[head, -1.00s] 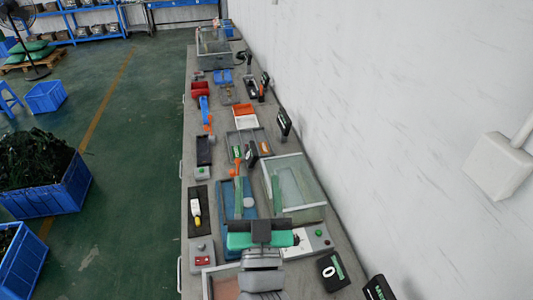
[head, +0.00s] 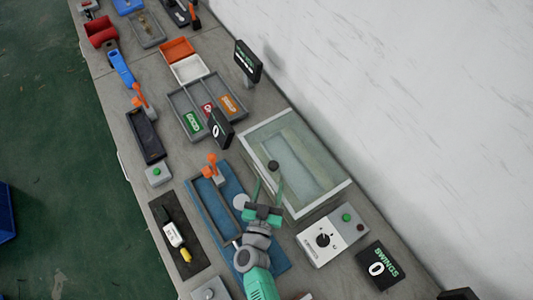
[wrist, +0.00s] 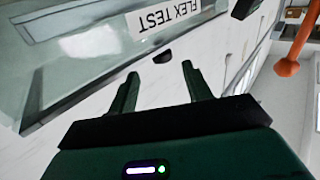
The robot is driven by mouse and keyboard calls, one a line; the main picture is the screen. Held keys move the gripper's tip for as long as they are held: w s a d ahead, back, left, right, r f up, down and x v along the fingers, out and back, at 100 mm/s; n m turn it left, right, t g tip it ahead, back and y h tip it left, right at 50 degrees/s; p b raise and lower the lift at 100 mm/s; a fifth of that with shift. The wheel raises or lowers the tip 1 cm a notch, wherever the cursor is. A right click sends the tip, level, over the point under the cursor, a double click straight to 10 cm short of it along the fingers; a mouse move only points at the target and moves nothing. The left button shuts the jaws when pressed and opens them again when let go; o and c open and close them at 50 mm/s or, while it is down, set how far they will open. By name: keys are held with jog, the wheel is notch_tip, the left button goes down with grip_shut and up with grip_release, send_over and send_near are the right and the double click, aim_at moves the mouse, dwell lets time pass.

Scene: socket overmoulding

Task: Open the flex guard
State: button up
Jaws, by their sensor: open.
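The flex guard (head: 298,158) is a clear panel box with a pale frame, right of the middle in the head view. Its cover looks shut. In the wrist view a clear panel with an upside-down "FLEX TEST" label (wrist: 166,20) fills the upper left. My gripper (head: 268,184) is at the guard's left side with its green fingers apart and nothing between them. A dark knob (head: 273,165) shows just beyond the fingertips. A small dark piece (wrist: 164,55) also lies ahead of my fingers (wrist: 158,78) in the wrist view; contact cannot be told.
A blue tray (head: 276,258) with an orange clamp (head: 211,168) lies left of and beneath my arm. A white dial box (head: 326,242) and a "SWINGS" display (head: 377,268) stand in front of the guard. A small dark display (head: 220,128) stands at the guard's left. The wall is close on the right.

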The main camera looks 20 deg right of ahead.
aim_at(272, 170)
jog(key=b+x, duration=0.2)
jog(key=x, duration=0.5)
jog(key=shift+w+d+r, duration=0.15)
jog(key=shift+w+r, duration=0.05)
jog(key=shift+w, duration=0.2)
grip_shut()
jog(key=shift+r, duration=0.1)
